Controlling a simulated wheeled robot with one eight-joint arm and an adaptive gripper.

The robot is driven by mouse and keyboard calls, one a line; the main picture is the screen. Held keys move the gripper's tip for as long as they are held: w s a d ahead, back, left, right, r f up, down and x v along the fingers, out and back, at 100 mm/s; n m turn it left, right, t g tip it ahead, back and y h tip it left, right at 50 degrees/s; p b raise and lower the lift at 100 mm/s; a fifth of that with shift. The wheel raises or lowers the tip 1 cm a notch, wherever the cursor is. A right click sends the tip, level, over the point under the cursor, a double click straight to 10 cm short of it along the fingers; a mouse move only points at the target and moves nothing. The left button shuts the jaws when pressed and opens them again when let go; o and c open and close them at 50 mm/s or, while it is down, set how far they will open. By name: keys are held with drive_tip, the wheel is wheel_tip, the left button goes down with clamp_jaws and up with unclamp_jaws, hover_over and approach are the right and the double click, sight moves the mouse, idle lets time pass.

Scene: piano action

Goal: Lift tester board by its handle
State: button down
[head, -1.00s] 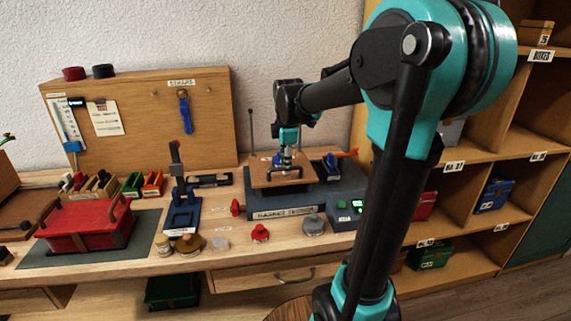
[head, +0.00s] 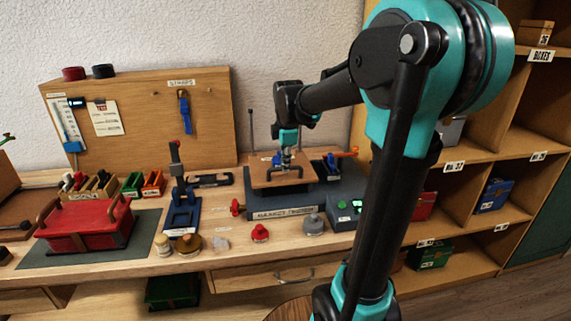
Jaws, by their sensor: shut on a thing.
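The tester board (head: 262,178) is a flat brown wooden plate on top of the dark hammer tester (head: 285,214), whose front carries a label. My gripper (head: 287,162) points down over the middle of the board. It is shut on the board's handle, which is mostly hidden behind the fingers. The board looks level and sits just above the dark base. I cannot tell whether there is a gap beneath it.
A red box (head: 85,226) with handles lies on a mat at the left. A blue stand (head: 182,215) and several small weights and jars line the bench front. Shelves (head: 470,165) stand at the right. A pegboard panel (head: 140,120) stands behind.

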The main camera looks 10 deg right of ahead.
wheel_tip(320, 180, up, 14)
idle(0.4)
drive_tip(key=c, duration=1.6)
unclamp_jaws()
drive_tip(key=shift+f, duration=0.1)
drive_tip(key=shift+o, duration=0.2)
wheel_tip(320, 180, up, 12)
drive_tip(key=s, duration=0.2)
drive_tip(key=shift+s, duration=0.2)
drive_tip(key=shift+f, duration=0.1)
